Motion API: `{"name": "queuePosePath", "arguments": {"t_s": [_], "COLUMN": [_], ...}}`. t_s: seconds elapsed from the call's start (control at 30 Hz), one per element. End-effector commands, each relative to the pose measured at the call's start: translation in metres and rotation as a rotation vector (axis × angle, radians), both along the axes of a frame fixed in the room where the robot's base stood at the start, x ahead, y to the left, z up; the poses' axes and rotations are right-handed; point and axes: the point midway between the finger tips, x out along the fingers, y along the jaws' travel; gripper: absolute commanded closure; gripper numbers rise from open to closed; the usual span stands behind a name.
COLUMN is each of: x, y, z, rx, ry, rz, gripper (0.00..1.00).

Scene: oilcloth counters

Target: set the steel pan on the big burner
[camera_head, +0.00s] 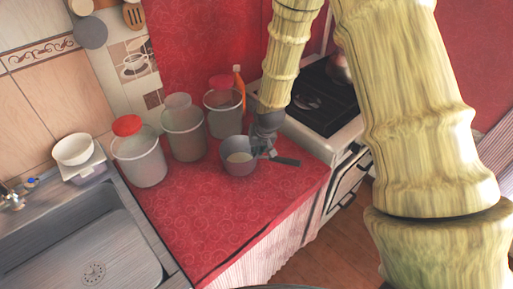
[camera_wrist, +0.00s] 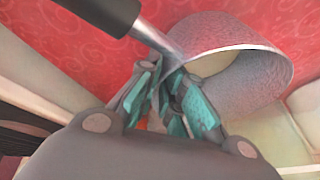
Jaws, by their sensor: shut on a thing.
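The steel pan (camera_head: 238,158) is grey, upright, with a dark handle pointing right, at the red counter's right part. My gripper (camera_head: 262,150) is shut on the pan's handle close to the bowl. In the wrist view my gripper's teal-padded fingers (camera_wrist: 168,78) close around the handle's metal base, beside the tilted-looking pan (camera_wrist: 235,75). I cannot tell whether the pan touches the counter. The dark stove top (camera_head: 322,112) is just right of and behind the pan. A burner (camera_head: 307,102) shows faintly on it; its size is unclear. My arm hides part of the stove.
Several glass jars stand left of and behind the pan, including a red-lidded jar (camera_head: 139,155), a middle jar (camera_head: 183,131) and a rear jar (camera_head: 222,115). A shiny pot (camera_head: 340,69) sits at the stove's back. A sink (camera_head: 82,250) lies at left. The counter's front is clear.

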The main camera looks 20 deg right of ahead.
Motion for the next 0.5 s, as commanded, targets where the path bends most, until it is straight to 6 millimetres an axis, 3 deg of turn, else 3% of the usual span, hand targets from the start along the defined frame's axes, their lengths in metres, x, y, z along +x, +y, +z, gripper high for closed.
{"name": "queuePosePath", "arguments": {"t_s": [0.4, 0.43, 0.5], "x": [0.0009, 0.0002, 0.0001], "y": [0.0004, 0.0003, 0.0004], "z": [-0.0034, -0.0036, -0.0035], "rx": [0.001, 0.0, 0.0], "ry": [-0.002, -0.001, -0.001], "rz": [-0.001, 0.0, 0.0], "gripper": [1.0, 0.87, 0.74]}}
